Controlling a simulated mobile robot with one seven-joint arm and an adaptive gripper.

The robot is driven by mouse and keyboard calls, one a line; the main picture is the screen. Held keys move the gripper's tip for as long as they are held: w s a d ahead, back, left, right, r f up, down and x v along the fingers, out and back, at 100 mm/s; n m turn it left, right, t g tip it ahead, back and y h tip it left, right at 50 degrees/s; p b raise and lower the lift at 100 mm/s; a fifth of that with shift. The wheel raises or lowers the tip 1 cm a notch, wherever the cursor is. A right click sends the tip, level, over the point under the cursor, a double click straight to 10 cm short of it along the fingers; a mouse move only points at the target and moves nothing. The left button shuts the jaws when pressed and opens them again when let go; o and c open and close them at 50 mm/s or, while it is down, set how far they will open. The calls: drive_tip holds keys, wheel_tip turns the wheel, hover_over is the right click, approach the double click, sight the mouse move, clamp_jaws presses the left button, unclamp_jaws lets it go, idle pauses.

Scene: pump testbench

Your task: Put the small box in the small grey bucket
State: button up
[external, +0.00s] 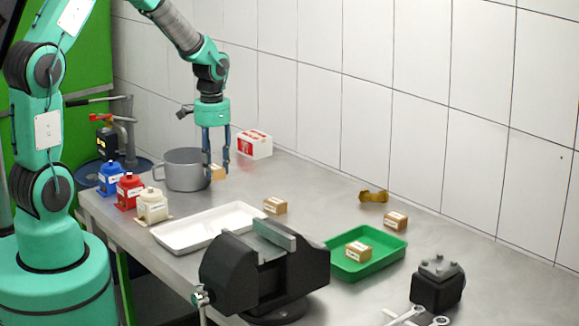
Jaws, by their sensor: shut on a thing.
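My gripper (216,168) points down at the far left part of the bench. It is shut on a small brown cardboard box (217,173), which is partly hidden by the fingers. The small grey bucket (182,172) is a pot-like vessel with a side handle, just left of the held box. The box is close beside the bucket's right side in the picture; I cannot tell whether they touch or how high the box is held. The inside of the bucket is mostly hidden.
A red and white box (255,144) stands behind my gripper. Other small boxes lie on the bench (275,206), at the right (395,221) and in the green tray (385,261). A white tray (190,246), a black vise (235,275) and blue (110,180), red (129,193) and cream (153,207) containers stand nearer.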

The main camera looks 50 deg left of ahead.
sight(186, 153)
wheel_tip(186, 153, up, 8)
drive_tip(key=shift+f, duration=0.1)
drive_tip(key=shift+a, duration=0.5)
drive_tip(key=w+a+p, duration=0.2)
drive_tip(key=a, duration=1.4)
drive_tip(key=shift+n, duration=0.4)
drive_tip(key=shift+s+f, duration=0.15)
drive_tip(key=shift+f, duration=1.1)
drive_tip(key=shift+s+f, duration=0.1)
drive_tip(key=shift+f, duration=1.1)
drive_tip(key=shift+f+b, duration=0.55)
drive_tip(key=shift+f, duration=1.95)
drive_tip(key=shift+f, duration=0.1)
drive_tip(key=shift+f+b, duration=0.45)
drive_tip(key=shift+f, duration=1.95)
